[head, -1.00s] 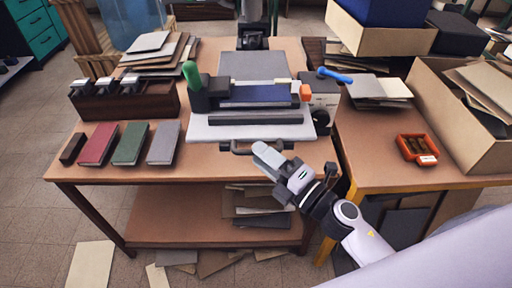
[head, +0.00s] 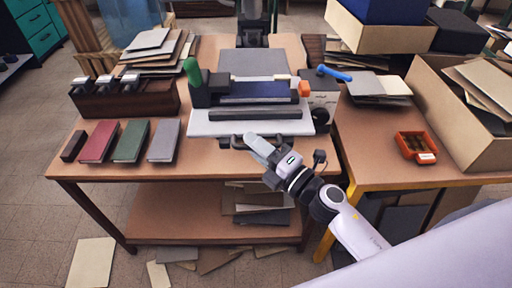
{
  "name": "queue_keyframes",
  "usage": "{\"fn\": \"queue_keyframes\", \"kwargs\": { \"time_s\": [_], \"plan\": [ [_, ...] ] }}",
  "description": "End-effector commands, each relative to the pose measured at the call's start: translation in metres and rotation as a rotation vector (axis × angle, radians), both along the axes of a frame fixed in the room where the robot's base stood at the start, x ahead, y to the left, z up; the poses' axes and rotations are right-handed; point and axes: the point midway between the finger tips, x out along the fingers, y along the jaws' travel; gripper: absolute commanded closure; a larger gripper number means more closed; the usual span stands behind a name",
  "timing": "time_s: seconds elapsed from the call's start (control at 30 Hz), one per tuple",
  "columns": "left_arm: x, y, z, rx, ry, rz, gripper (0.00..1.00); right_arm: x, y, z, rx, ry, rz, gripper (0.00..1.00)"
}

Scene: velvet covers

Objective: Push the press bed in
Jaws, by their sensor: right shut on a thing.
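The press bed (head: 205,127) is a pale grey plate low in the press on the wooden table, with a dark bar and a blue cover piece lying across it. A black handle (head: 229,142) runs along the bed's front edge. My right gripper (head: 258,147) reaches in from the lower right and is shut at the handle's middle, hiding part of it. My left gripper is not in view.
The press has a green-knobbed block (head: 195,78) at left and a grey box with a blue lever (head: 334,74) at right. Red, green and grey books (head: 130,142) lie front left. A red tray (head: 415,147) sits on the right table.

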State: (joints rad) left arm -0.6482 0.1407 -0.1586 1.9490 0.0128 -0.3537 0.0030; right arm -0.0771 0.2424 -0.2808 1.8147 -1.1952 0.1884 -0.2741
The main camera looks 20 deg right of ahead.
Motion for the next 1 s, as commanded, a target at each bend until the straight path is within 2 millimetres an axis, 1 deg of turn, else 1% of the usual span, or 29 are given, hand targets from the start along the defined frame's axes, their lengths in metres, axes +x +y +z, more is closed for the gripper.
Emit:
{"fn": "queue_keyframes", "kwargs": {
  "time_s": [0.03,0.1,0.23,0.33,0.57,0.6,0.63,0.67,1.0],
  "plan": [
    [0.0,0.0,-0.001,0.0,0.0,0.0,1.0,0.008,-0.002,0.0,-0.004,-0.003,0.0,1.0],
    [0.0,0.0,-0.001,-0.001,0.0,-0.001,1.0,0.017,-0.005,0.0,-0.003,-0.003,0.002,1.0],
    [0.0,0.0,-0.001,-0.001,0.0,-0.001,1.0,0.029,-0.008,0.0,-0.003,-0.001,0.001,1.0],
    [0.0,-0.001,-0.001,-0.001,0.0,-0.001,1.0,0.032,-0.009,0.0,-0.001,0.0,0.001,1.0],
    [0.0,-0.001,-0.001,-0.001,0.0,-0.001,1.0,0.031,-0.009,0.0,-0.001,0.0,0.0,1.0],
    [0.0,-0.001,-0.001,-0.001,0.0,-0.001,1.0,0.031,-0.01,0.0,-0.001,0.0,0.0,0.74],
    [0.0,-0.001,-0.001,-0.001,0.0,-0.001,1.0,0.031,-0.01,0.0,-0.001,0.0,0.0,0.65],
    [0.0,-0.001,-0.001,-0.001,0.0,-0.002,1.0,0.031,-0.01,0.0,-0.001,0.0,0.0,0.61],
    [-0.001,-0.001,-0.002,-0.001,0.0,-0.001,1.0,0.029,-0.011,-0.001,-0.001,0.0,0.0,0.61]
  ]
}}
